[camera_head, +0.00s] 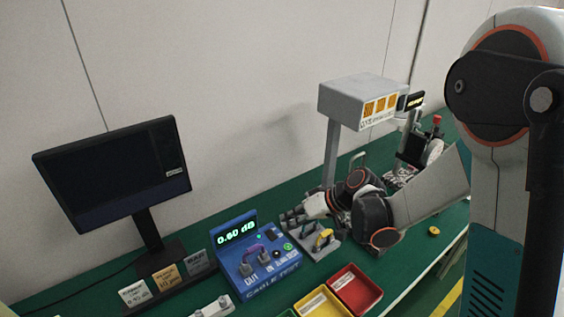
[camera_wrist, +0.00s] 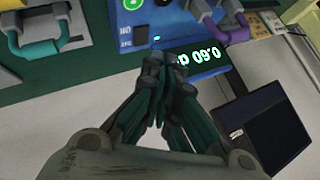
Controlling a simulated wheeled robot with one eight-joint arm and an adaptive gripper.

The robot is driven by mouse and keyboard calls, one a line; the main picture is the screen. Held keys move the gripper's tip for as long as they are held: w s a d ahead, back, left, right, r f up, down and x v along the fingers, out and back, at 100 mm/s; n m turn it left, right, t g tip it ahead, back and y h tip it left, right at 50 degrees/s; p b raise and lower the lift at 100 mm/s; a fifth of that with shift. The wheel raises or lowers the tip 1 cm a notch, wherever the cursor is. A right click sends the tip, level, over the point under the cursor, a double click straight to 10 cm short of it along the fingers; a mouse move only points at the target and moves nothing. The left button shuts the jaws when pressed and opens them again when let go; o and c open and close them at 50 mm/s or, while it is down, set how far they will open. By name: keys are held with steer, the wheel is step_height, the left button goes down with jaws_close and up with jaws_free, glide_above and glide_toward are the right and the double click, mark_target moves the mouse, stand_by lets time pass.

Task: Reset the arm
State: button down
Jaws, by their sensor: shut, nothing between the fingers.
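My gripper (camera_wrist: 168,68) is shut and empty in the wrist view, its dark fingertips together just in front of the blue cable tester (camera_wrist: 188,60). In the head view my arm reaches in from the right over the green bench, and my gripper (camera_head: 292,213) hangs just right of the tester (camera_head: 240,272). The tester's display reads 0.60 dB. A purple cable (camera_head: 254,249) is looped on its top, and it also shows in the wrist view (camera_wrist: 238,34). Whether the fingertips touch anything cannot be told.
Grey holders with a yellow cable (camera_head: 323,238) stand below my gripper. Red (camera_head: 357,287) and yellow (camera_head: 320,303) trays lie in front. A monitor (camera_head: 115,170) stands left, with small cards (camera_head: 166,276) before it. A grey box on a post (camera_head: 352,100) rises behind my arm.

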steer(key=s+d+r+m+t+h, duration=0.2)
steer(key=s+d+r+h, duration=0.2)
steer(key=s+d+r, duration=0.3)
steer(key=s+d+r+m+t+h, duration=0.2)
steer(key=s+d+r, duration=0.6)
steer(key=s, duration=0.6)
steer(key=d+m+h, duration=0.1)
steer(key=h, duration=0.1)
steer(key=shift+s+r+h, duration=0.15)
steer(key=shift+s+h, duration=0.1)
steer(key=shift+h, duration=0.05)
stand_by(1.6)
